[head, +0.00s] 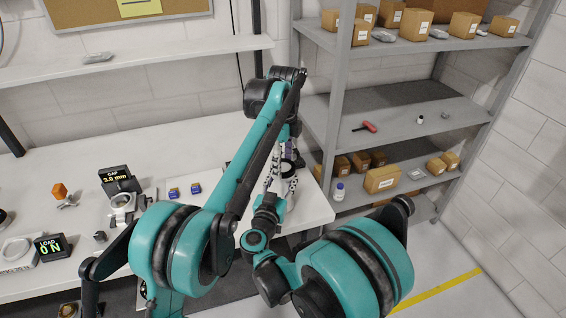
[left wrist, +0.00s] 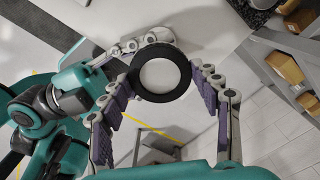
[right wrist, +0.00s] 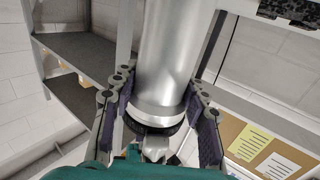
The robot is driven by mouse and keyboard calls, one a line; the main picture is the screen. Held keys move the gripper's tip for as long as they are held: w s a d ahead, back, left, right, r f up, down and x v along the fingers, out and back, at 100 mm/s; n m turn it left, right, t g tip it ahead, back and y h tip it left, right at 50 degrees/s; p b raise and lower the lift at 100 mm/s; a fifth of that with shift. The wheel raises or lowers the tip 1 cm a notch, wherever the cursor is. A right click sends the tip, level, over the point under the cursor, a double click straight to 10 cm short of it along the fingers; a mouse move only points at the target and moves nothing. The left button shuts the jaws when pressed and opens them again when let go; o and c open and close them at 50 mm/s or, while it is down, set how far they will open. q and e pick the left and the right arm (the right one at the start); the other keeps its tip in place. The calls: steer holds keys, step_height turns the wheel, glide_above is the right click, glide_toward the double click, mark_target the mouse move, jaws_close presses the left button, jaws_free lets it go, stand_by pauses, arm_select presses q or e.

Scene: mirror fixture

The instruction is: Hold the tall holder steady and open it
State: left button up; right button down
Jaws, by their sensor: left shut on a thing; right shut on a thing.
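The tall holder is a silver cylinder (right wrist: 165,60) with a dark collar at its near end in the right wrist view. My right gripper (right wrist: 163,100) is shut on it, with a purple-padded finger on each side. In the left wrist view a black ring (left wrist: 137,82) with a pale round centre sits between the fingers of my left gripper (left wrist: 165,75), which is shut on it. In the head view the two grippers meet at the table's right end, around a small dark ring (head: 287,168). My arms hide most of the holder there.
A grey shelf unit (head: 400,102) with boxes, a bottle (head: 339,192) and a red-handled tool (head: 368,127) stands close on the right. The white table (head: 60,180) carries a gap display (head: 115,176), a load display (head: 50,246) and small parts at left. A wall shelf (head: 170,57) runs behind.

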arm_select(q)
steer(key=n, duration=0.7)
steer(key=shift+n, duration=0.3)
steer(key=n, duration=1.4)
steer(key=shift+n, duration=0.3)
steer(key=n, duration=0.4)
steer(key=shift+r+n, duration=0.1)
steer(key=shift+n, duration=0.2)
steer(key=n, duration=1.7)
steer(key=shift+r, duration=0.25)
